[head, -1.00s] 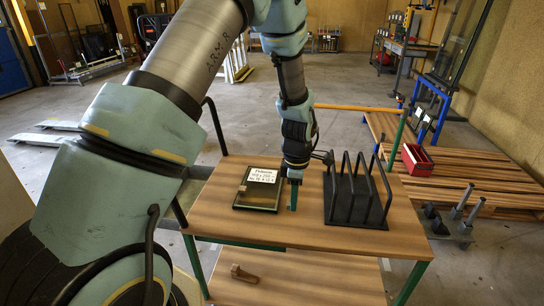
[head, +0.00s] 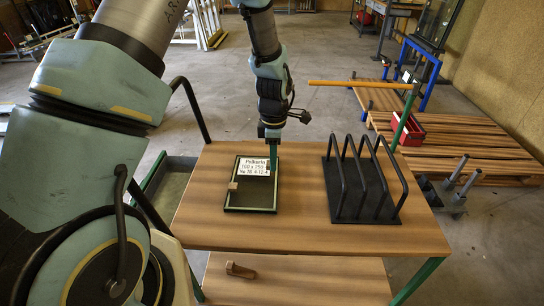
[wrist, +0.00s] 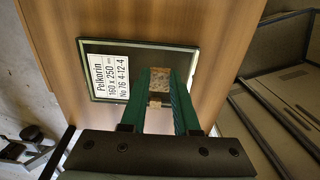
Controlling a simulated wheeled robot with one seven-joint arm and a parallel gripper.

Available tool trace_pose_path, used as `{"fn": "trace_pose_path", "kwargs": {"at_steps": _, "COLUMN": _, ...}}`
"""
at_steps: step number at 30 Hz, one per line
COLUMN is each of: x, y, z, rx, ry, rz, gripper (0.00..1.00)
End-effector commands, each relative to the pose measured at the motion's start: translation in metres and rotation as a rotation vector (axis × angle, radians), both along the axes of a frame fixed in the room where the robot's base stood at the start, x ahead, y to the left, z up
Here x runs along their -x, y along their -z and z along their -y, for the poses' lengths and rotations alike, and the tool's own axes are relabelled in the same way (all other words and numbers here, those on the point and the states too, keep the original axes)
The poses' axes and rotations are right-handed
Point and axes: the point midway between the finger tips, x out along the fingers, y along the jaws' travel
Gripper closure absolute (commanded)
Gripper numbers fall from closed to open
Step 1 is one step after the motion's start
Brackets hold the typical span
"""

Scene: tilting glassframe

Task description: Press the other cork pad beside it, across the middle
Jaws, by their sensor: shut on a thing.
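The glass unit (head: 250,199), a dark pane with a pale edge, lies flat on the wooden table. A white label (head: 255,167) is on its far part. One small cork pad (head: 232,185) sits at its left edge; it also shows in the wrist view (wrist: 155,103). My gripper (head: 273,163) points down over the unit's far right part, beside the label. In the wrist view its green fingers (wrist: 161,78) are shut on the other cork pad (wrist: 160,85). I cannot tell how high this pad is above the glass. The head view hides it.
A black rack (head: 362,185) with upright hoops stands on the table (head: 300,222) to the right. A wooden piece (head: 240,271) lies on the lower shelf. A red bin (head: 409,132) stands farther right. The table between unit and rack is clear.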

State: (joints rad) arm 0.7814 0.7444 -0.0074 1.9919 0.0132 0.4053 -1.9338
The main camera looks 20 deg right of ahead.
Motion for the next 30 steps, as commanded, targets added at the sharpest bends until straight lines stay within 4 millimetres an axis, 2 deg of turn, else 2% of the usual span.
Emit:
{"fn": "trace_pose_path", "kwargs": {"at_steps": 7, "x": 0.002, "y": -0.001, "z": 0.003, "rx": -0.001, "ry": 0.002, "rz": 0.000, "gripper": 1.00}}
{"fn": "trace_pose_path", "kwargs": {"at_steps": 30, "x": 0.001, "y": 0.058, "z": 0.002, "rx": 0.000, "ry": 0.000, "rz": 0.000, "gripper": 1.00}}
